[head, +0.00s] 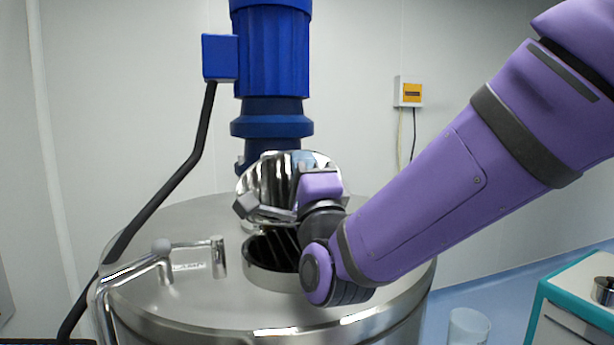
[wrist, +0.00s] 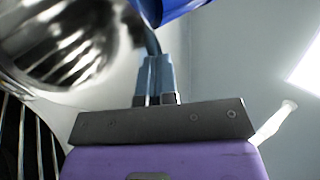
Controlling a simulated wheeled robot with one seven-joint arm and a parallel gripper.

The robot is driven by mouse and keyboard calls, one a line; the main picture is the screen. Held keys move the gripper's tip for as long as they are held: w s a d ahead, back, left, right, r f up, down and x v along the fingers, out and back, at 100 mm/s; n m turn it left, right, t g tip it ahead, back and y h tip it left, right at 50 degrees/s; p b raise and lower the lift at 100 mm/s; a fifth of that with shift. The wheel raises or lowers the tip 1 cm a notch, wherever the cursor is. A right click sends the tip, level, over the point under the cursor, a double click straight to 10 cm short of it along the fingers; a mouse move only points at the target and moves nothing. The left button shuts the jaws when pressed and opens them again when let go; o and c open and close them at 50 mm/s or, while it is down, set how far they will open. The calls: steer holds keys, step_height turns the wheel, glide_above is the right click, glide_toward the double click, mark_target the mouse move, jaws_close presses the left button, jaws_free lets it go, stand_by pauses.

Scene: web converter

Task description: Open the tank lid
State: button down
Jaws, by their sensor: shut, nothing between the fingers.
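The tank (head: 190,295) is a large steel vessel with a round opening (head: 262,280) in its top; dark bars show inside. The round mirror-bright lid (head: 268,178) stands tilted up behind the opening, in front of the blue motor. In the wrist view the lid (wrist: 65,40) fills the upper left, and the barred opening (wrist: 12,135) shows at lower left. My gripper (wrist: 157,65) is shut and empty, its fingers to the right of the lid. In the head view my purple hand (head: 320,187) overlaps the lid's right side; I cannot tell whether they touch.
A blue motor (head: 272,60) rises behind the lid, with a black cable (head: 180,172) running down its left. A bent steel handle (head: 162,250) stands at left on the tank top. A teal-edged cabinet (head: 575,300) and a clear container (head: 468,327) are at lower right.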

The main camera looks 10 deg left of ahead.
stand_by(0.4)
steer(key=g+h, duration=0.3)
steer(key=g, duration=0.2)
glide_toward(283, 124)
steer(key=x, duration=0.4)
steer(key=shift+x, duration=1.05)
steer(key=shift+s+d+f, duration=0.1)
steer(key=shift+s, duration=0.05)
